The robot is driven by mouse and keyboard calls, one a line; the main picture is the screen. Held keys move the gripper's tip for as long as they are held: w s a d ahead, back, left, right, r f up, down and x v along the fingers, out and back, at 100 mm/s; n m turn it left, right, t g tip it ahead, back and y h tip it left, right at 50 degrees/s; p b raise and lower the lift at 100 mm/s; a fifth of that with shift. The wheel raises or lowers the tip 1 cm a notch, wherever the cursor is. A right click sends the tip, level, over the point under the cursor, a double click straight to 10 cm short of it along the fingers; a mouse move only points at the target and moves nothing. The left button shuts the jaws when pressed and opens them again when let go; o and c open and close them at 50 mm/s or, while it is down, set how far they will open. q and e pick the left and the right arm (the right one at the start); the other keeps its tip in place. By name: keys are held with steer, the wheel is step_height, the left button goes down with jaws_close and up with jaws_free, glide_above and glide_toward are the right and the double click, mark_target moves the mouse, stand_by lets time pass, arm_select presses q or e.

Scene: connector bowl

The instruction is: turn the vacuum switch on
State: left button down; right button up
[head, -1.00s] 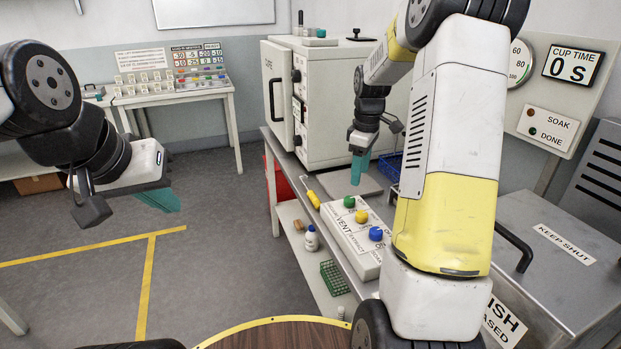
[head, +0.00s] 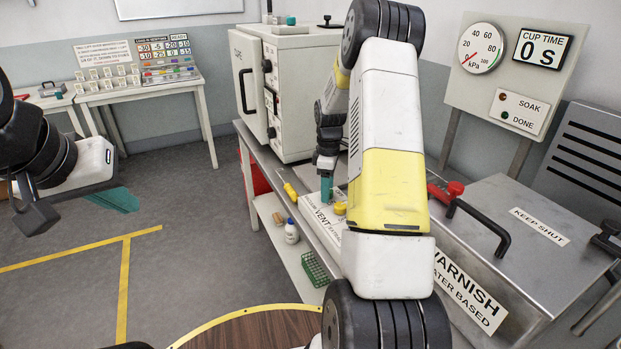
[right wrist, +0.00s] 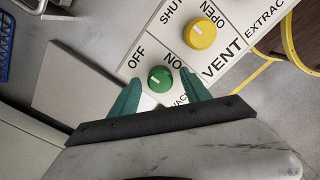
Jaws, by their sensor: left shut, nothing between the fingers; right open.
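The vacuum switch is a green knob (right wrist: 160,79) with a white mark, set on a white panel (head: 322,228) between the words OFF and ON. The mark appears turned toward the OFF side. My right gripper (right wrist: 161,72) is open, with one teal finger on each side of the green knob. I cannot tell whether the fingers touch it. In the head view my right gripper (head: 327,187) is low over the panel and hides the green knob. My left gripper (head: 118,200) is shut and empty over the floor at the left.
A yellow knob (right wrist: 201,34) labelled VENT sits beside the green one. A white oven-like cabinet (head: 292,95) stands behind the panel. The varnish tank (head: 520,240) is to the right. A gauge (head: 481,48) and cup time display (head: 543,49) are above. The left floor is open.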

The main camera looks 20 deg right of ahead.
jaws_close()
steer(key=shift+m, duration=0.3)
steer(key=m, duration=0.3)
steer(key=shift+m, duration=0.3)
steer(key=m, duration=0.4)
steer(key=shift+m, duration=0.3)
steer(key=m, duration=0.4)
steer(key=shift+m, duration=2.5)
